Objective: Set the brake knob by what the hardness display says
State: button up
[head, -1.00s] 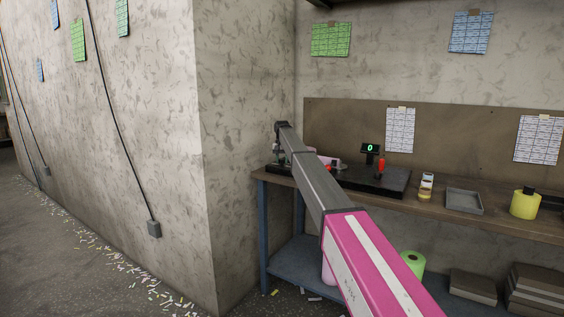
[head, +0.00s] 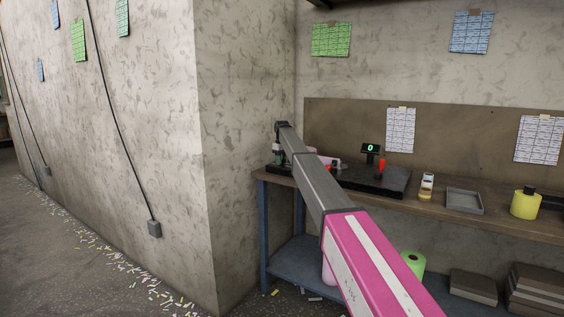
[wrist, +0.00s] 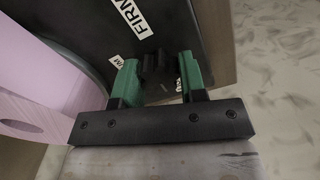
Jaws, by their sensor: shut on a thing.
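The hardness display (head: 370,148) is a small black box on a stand, showing a green 0 in the head view. The brake knob (wrist: 154,66) is a dark piece on a black panel in the wrist view, with a white label reading FIRM (wrist: 132,17) above it. Two more labels beside it are partly hidden by the fingers. My gripper (wrist: 156,82) has green fingertips, one on each side of the knob, and is shut on it. In the head view my gripper (head: 277,155) is at the left end of the black machine base (head: 375,182), small and partly hidden.
A pink roll (wrist: 40,75) is close to my gripper's left in the wrist view. A red handle (head: 382,168) stands on the base. A grey tray (head: 464,202) and a yellow container (head: 525,203) are on the bench to the right. A concrete wall (head: 240,150) is close on the left.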

jog(key=shift+n, duration=0.3)
jog(key=o, duration=0.9)
jog(key=shift+r, duration=0.1)
notch_tip(320, 180, up, 11)
jog(key=shift+f, duration=0.2)
